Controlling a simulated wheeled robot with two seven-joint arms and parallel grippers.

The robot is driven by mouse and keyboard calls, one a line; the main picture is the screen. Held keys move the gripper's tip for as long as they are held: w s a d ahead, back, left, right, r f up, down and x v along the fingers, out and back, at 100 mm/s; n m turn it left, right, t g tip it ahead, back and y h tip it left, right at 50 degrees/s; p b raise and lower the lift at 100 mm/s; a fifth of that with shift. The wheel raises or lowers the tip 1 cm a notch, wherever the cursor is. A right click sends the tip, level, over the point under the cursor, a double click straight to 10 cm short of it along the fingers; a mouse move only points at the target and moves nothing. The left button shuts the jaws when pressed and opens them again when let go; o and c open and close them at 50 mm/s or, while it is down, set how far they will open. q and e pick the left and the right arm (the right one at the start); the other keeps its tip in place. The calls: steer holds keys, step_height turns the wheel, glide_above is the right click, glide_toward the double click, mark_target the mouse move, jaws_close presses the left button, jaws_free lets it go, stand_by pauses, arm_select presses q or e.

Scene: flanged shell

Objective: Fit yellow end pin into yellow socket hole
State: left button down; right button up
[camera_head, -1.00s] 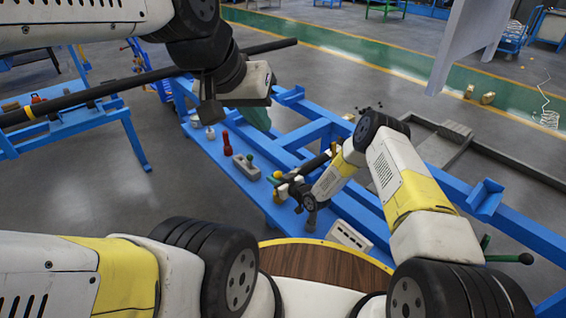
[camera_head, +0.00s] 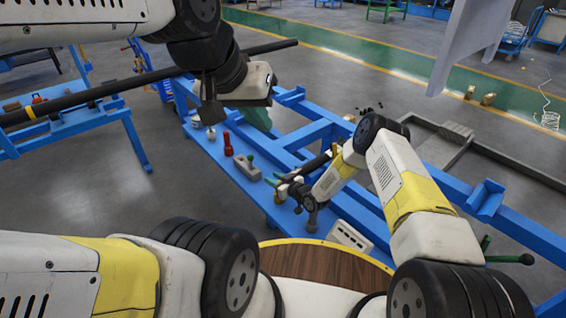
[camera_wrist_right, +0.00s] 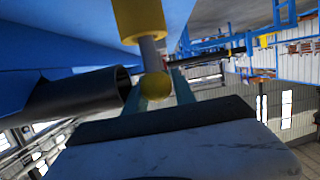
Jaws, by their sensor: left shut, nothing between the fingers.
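In the right wrist view a pin with a thick yellow sleeve (camera_wrist_right: 140,18), a grey shaft and a yellow ball end (camera_wrist_right: 157,86) stands close to my right gripper. Teal parts show beside and behind the ball; I cannot tell whether they are fingers closed on it. My right gripper (camera_head: 285,186) is low over the blue bench in the head view, its fingers small and partly hidden. My left gripper (camera_head: 211,112) is shut and empty, above the bench's far left part. I cannot make out a yellow socket hole.
A dark open-ended tube (camera_wrist_right: 75,96) lies left of the pin. The blue bench (camera_head: 208,151) carries a red piece (camera_head: 228,146), a grey block with a green knob (camera_head: 246,168) and a white slotted block (camera_head: 349,237). A long black bar (camera_head: 100,92) extends behind my left arm.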

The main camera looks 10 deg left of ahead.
steer(key=shift+s+d+f, duration=0.25)
steer(key=shift+d+f, duration=0.05)
steer(key=shift+f, duration=0.2)
steer(key=shift+s+d+f, duration=0.25)
steer(key=shift+f, duration=0.25)
steer(key=shift+r, duration=0.25)
steer(key=shift+w, duration=0.2)
step_height(320, 180, up, 9)
steer(key=s+d+r+m+t+h, duration=0.1)
steer(key=d+r+m+h, duration=0.3)
steer(key=d, duration=0.9)
steer(key=s+d+r+m+t+h, duration=0.1)
steer(key=d+r+m+t+h, duration=0.2)
steer(key=d, duration=1)
step_height(320, 180, up, 3)
steer(key=shift+s+d+f+m+t+h, duration=0.2)
steer(key=shift+d+m+t+h, duration=0.2)
steer(key=shift+t+h, duration=0.25)
steer(key=shift+r, duration=0.15)
